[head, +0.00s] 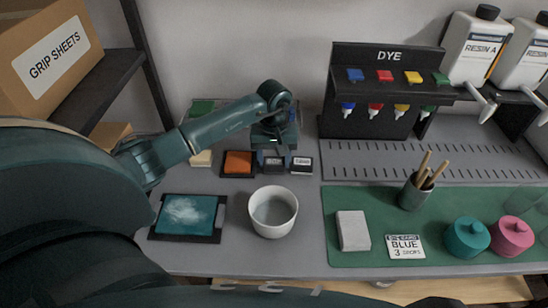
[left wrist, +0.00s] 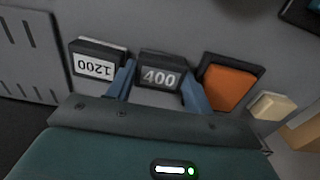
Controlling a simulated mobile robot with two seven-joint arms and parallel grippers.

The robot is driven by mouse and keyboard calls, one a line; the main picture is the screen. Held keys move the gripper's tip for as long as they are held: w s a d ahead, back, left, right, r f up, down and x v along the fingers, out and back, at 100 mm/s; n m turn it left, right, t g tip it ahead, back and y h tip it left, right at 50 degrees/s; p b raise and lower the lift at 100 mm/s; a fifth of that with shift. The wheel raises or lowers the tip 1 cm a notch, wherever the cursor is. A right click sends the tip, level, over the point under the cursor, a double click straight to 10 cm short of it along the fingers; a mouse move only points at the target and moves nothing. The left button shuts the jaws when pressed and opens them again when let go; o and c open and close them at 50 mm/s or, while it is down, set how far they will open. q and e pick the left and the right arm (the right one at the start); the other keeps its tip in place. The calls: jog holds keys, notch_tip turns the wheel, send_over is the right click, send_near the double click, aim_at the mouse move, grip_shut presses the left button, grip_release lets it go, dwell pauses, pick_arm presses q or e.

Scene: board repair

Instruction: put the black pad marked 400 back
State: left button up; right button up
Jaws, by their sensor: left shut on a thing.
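The black pad marked 400 (head: 273,164) is in the row at the back of the grey table, between the orange pad (head: 239,163) and the pad marked 1200 (head: 301,164). My left gripper (head: 273,153) reaches down over it from above. In the left wrist view, the blue fingers of my left gripper (left wrist: 158,88) are on either side of the 400 pad (left wrist: 160,72), shut on it. The 400 label faces the wrist camera. I cannot tell whether the pad touches the table. My right gripper is not in view.
The 1200 pad (left wrist: 97,62) and the orange pad (left wrist: 229,84) are close on either side. A white bowl (head: 273,225) and a teal pad in a black tray (head: 214,236) stand in front. A dye rack (head: 385,60) is behind right; a green mat (head: 350,200) lies right.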

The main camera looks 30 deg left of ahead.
aim_at(274, 162)
pick_arm(q)
jog(key=o, duration=0.7)
jog(key=shift+f, duration=0.15)
notch_tip(274, 162, up, 12)
jog(key=shift+r, duration=0.2)
